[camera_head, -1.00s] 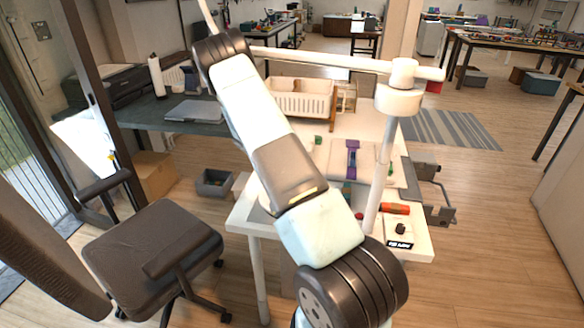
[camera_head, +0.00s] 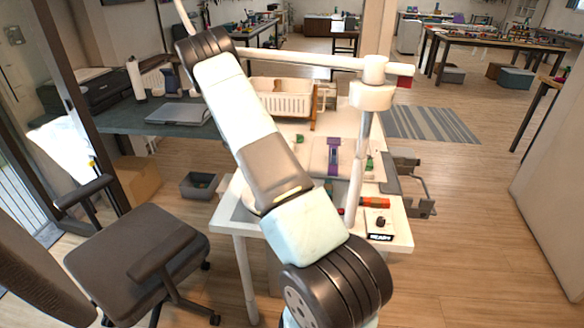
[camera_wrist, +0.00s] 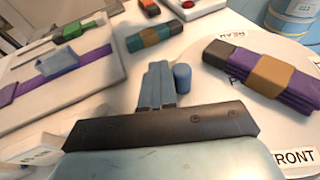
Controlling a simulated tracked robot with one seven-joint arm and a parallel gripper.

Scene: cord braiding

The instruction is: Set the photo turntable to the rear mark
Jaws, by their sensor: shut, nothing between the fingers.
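The photo turntable (camera_wrist: 215,110) is a white disc at the right of the wrist view. A label reading REAR stands at its far edge and one reading FRONT at its near right edge. A purple bundle (camera_wrist: 292,92) with a tan band and a dark end lies on it. A blue peg (camera_wrist: 182,77) stands upright by the disc's left side. My gripper (camera_wrist: 157,82) is shut and empty, its fingers just left of the peg; I cannot tell whether they touch it. My arm hides most of the turntable in the head view.
A pale board with a purple strap (camera_wrist: 85,65) lies left of the fingers. A banded bundle (camera_wrist: 155,36) and a red-button box (camera_wrist: 195,5) lie beyond.

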